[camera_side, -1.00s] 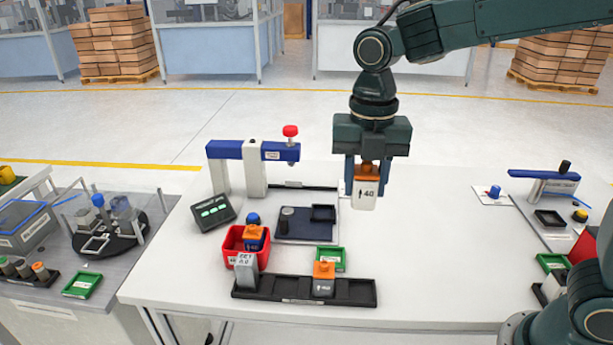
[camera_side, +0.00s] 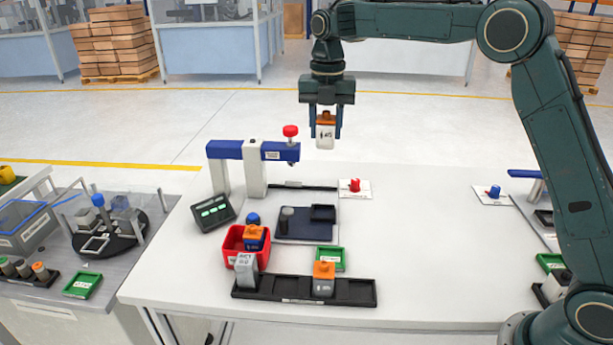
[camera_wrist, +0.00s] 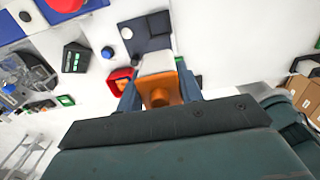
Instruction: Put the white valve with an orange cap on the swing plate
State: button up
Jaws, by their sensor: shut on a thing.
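My gripper (camera_side: 325,123) is shut on the white valve with an orange cap (camera_side: 325,137) and holds it upright in the air behind the table's far side as seen in the side view. The wrist view shows its orange cap (camera_wrist: 160,92) between the fingers, with part of the white body beyond. A dark blue plate (camera_side: 300,233), which looks like the swing plate, lies mid-table, below and apart from the valve. It carries a round grey post at its left and a square dark pocket (camera_side: 323,213) at its right, which looks empty.
A blue-and-white fixture (camera_side: 255,165) with a red knob stands behind the plate. A red bin (camera_side: 233,244) with parts, a green tray (camera_side: 331,258) and a black rack (camera_side: 350,291) holding grey and orange-capped pieces lie in front. The table's right middle is clear.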

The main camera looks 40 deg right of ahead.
jog(key=shift+w+d+f, duration=0.1)
jog(key=shift+w+d, duration=0.55)
notch_tip(320, 180, down, 16)
jog(key=shift+r, duration=0.15)
jog(key=shift+f, duration=2.15)
jog(key=shift+f, duration=0.15)
jog(key=o, duration=1)
